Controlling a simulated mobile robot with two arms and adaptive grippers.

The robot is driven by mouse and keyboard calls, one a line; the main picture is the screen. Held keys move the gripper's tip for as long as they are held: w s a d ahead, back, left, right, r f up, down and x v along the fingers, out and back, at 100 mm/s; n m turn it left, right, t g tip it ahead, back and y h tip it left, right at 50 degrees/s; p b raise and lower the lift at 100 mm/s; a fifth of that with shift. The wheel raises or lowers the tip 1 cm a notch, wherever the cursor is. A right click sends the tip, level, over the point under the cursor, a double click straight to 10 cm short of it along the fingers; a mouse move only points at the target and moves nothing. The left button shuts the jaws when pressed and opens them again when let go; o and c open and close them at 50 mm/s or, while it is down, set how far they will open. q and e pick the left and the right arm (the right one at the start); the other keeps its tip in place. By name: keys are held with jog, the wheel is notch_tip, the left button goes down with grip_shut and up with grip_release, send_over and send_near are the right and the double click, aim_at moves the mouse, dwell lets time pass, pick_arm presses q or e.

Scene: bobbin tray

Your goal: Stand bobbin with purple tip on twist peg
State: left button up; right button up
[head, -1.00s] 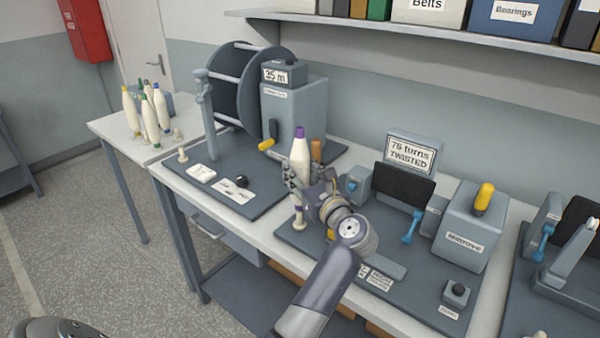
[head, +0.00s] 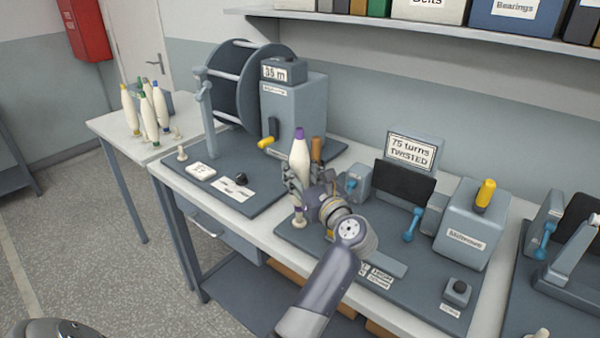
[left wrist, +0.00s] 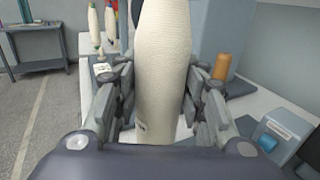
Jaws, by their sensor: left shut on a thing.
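The cream bobbin with the purple tip (head: 300,152) stands upright over the near left corner of the twisting station. My left gripper (head: 297,182) is shut around its lower body; in the left wrist view the bobbin (left wrist: 162,70) fills the space between the fingers. A small purple part (head: 298,209) shows just above that foot. The gripper hides part of the bobbin's lower end, so I cannot tell whether it rests on the peg. My right gripper is not in view.
The twisting station has a "75 turns TWISTED" display (head: 411,150), blue levers and a grey box with a yellow handle (head: 466,225). A winder with a large reel (head: 240,85) stands behind left. Several bobbins (head: 150,108) stand on the side table.

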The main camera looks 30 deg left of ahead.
aim_at(304, 155)
pick_arm(q)
jog(key=shift+f+b, duration=1.95)
jog(key=shift+f, duration=0.3)
jog(key=o, duration=1.2)
jog(key=shift+r, duration=0.1)
notch_tip(304, 155, up, 10)
jog(key=shift+f, duration=0.1)
